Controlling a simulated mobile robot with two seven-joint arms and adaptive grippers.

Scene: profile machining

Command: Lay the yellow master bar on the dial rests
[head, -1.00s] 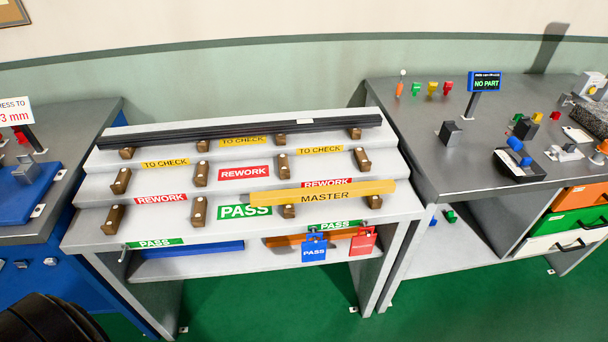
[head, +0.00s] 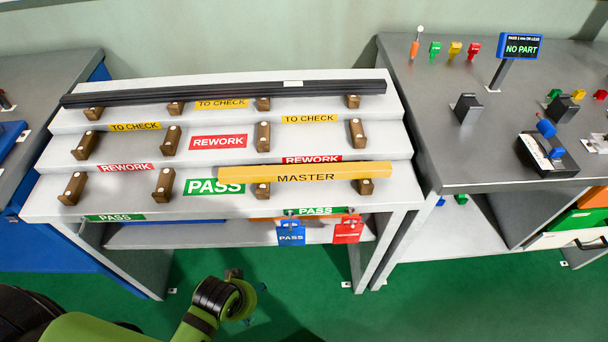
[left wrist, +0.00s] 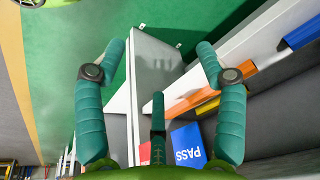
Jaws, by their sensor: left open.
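The yellow master bar (head: 305,173), marked MASTER, lies across the right-hand wooden rests on the front step of the grey stepped rack (head: 40,205). On the right bench stand two dark blocks, one on the left (head: 467,108) and one on the right (head: 565,107), with a blue-and-black device (head: 546,152) in front; they look like the dial rests, but I cannot be sure. My left gripper (head: 250,287) is low in front of the rack, apart from the bar. Its fingers (left wrist: 160,52) are spread and empty in the left wrist view. My right gripper is not in view.
A long black bar (head: 220,93) lies on the rack's top step. The right bench (head: 425,120) also carries coloured pegs and a NO PART display (head: 521,46). Green floor lies open in front.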

